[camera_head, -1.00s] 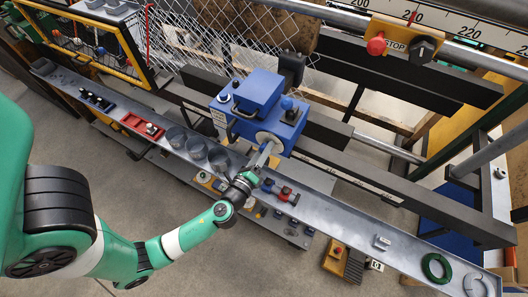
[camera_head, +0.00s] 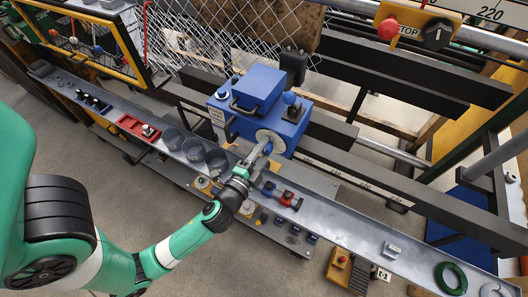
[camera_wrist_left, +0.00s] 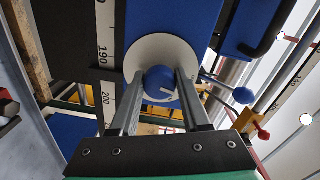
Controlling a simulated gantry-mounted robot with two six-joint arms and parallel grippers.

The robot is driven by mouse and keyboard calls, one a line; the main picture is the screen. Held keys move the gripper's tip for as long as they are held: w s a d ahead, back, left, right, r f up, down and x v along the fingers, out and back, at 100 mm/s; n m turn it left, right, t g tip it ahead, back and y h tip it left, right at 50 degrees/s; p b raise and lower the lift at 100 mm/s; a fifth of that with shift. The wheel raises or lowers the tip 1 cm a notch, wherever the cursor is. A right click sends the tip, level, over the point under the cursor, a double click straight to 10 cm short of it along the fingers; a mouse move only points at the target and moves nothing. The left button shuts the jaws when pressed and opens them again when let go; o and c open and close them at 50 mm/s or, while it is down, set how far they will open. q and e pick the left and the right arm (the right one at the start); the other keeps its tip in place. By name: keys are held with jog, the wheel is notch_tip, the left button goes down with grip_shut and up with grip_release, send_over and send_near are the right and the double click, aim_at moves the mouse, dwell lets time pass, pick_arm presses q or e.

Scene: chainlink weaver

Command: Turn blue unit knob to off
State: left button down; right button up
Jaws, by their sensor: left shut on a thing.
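The blue unit (camera_head: 262,88) is a boxy blue machine on the rail, with a pale round disc (camera_head: 271,142) on its near face. In the left wrist view a round blue knob (camera_wrist_left: 160,82) with a white mark sits at the centre of this disc (camera_wrist_left: 146,50). My left gripper (camera_head: 264,146) reaches up to the disc. In the left wrist view its two fingers (camera_wrist_left: 160,90) lie on either side of the knob and are shut on it. In the head view the knob is hidden by the fingers. My right gripper is not in view.
A long grey tray (camera_head: 345,228) runs below the unit, with cups, a red box (camera_head: 138,127) and a green ring (camera_head: 451,277). A yellow stop panel (camera_head: 415,25) is at the upper right.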

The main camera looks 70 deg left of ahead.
pick_arm(q)
jog(key=shift+f+n+b, duration=0.25)
jog(key=shift+n+b, duration=0.25)
jog(key=shift+n, duration=0.6)
jog(key=shift+c, duration=2)
grip_release()
jog(key=shift+r, duration=0.15)
